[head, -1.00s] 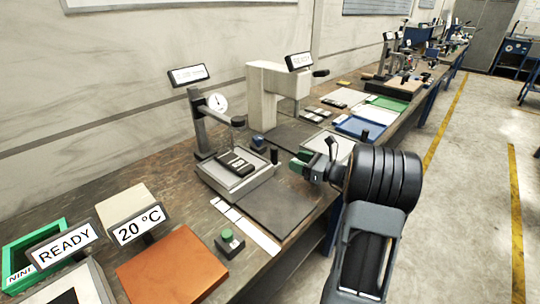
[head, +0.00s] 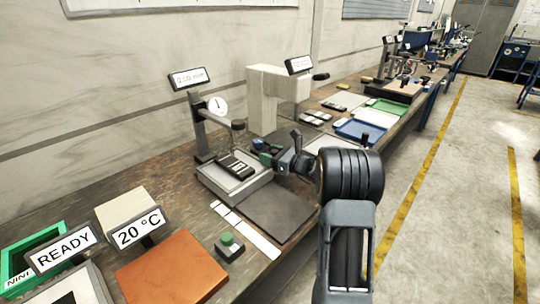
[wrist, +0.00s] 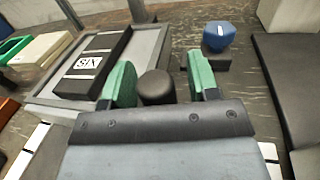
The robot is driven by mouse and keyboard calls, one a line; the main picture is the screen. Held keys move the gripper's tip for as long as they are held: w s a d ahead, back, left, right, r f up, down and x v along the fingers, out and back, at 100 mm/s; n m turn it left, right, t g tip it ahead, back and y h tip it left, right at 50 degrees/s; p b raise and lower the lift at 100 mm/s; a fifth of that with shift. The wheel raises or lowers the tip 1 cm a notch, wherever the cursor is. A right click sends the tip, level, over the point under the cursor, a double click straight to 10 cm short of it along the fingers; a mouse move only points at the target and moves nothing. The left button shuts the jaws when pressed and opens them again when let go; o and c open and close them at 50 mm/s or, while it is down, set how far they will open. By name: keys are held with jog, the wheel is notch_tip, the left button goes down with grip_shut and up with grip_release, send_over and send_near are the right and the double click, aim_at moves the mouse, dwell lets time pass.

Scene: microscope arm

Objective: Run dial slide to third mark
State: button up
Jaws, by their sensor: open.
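The dial gauge (head: 217,105) sits on a dark post at the back of a grey slide base (head: 212,180), under a sign whose small text I cannot read surely. A dark round knob (wrist: 156,87) stands at the base's side. My gripper (wrist: 160,82) is open, its green fingers on either side of the knob. The left finger is very close to the knob; a gap shows at the right. In the head view my gripper (head: 265,152) hides the knob.
A blue knob (wrist: 218,36) stands just beyond my right finger. A pale column (head: 265,100) rises behind my gripper. A dark flat plate (head: 278,212) and a green button box (head: 229,246) lie in front. White strips (head: 245,230) run along the bench's front edge.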

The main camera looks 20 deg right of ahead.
jog(key=shift+c, duration=0.5)
grip_shut()
jog(key=x, duration=0.4)
jog(key=shift+w, duration=0.75)
jog(key=shift+d+r, duration=0.1)
jog(key=shift+d, duration=0.1)
jog(key=shift+o, duration=0.5)
grip_release()
jog(key=shift+w+a, duration=0.1)
jog(key=shift+a, duration=0.05)
jog(key=v, duration=1.3)
jog(key=shift+s+d, duration=0.2)
jog(key=shift+s, duration=0.15)
